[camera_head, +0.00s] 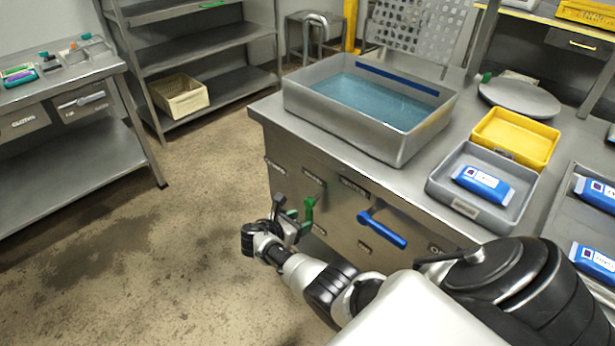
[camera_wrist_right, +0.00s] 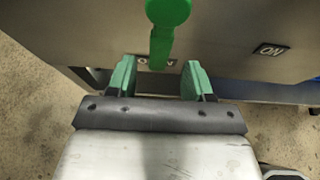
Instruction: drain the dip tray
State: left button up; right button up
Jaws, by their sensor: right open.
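The dip tray (camera_head: 432,128) is a grey metal basin holding blue liquid, set on the steel bench. A green lever (camera_head: 308,207) is on the bench's front panel below it. In the right wrist view the lever (camera_wrist_right: 164,35) has a round head, and its stem hangs down. My right gripper (camera_head: 291,217) is open at the panel. In the wrist view its two green-padded fingers (camera_wrist_right: 158,80) stand either side of the stem's lower end. I cannot tell whether they touch it. My left gripper is not in view.
A blue lever (camera_head: 383,229) sits to the right on the same panel. A grey tray (camera_head: 436,183) with a blue packet, a yellow tray (camera_head: 515,137) and a round lid (camera_head: 519,97) share the bench. The floor (camera_head: 190,215) to the left is open.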

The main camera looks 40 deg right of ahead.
jog(key=p+v, duration=0.1)
jog(key=v, duration=0.5)
